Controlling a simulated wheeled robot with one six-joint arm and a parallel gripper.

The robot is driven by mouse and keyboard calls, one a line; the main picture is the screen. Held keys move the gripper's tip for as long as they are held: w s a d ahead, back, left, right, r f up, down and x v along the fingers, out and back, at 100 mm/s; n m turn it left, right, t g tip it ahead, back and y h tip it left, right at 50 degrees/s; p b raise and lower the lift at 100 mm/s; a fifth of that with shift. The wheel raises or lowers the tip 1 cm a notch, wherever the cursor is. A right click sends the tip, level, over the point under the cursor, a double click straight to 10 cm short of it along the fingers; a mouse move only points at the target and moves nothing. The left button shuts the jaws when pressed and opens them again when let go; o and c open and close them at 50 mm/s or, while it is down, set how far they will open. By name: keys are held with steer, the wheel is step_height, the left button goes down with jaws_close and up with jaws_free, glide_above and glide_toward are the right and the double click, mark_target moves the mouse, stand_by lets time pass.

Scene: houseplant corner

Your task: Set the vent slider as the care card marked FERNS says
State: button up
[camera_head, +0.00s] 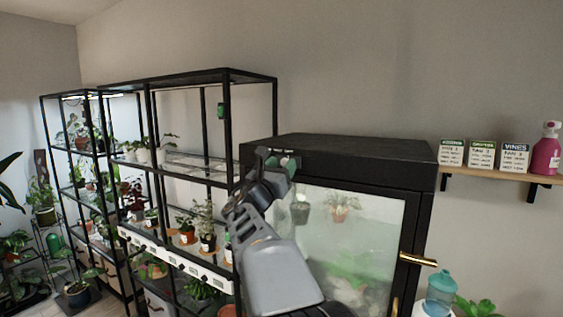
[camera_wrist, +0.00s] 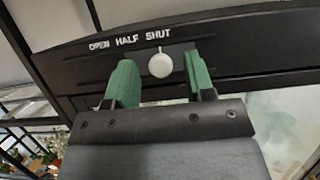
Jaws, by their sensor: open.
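The vent slider's round white knob (camera_wrist: 160,64) shows in the wrist view on the black cabinet front. The printed words OPEN, HALF and SHUT run left to right above it. The knob stands below SHUT, at the right end of the words. My gripper (camera_wrist: 160,82) is open, with one green finger pad on each side of the knob and gaps visible. In the head view my gripper (camera_head: 278,164) is at the cabinet's upper front edge and hides the slider. Three care cards stand on a shelf; the left card's (camera_head: 452,154) heading is blurred, possibly FERNS, and its small lines are unreadable.
The black cabinet (camera_head: 340,148) has a glass door with a brass handle (camera_head: 418,260). The middle card (camera_head: 482,155) and VINES card (camera_head: 514,157) stand beside a pink bottle (camera_head: 546,152) on the wooden shelf (camera_head: 500,178). Black plant racks (camera_head: 190,78) stand at left.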

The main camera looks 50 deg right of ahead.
steer(key=shift+d+r, duration=0.1)
steer(key=shift+d, duration=0.15)
jaws_close()
stand_by(0.4)
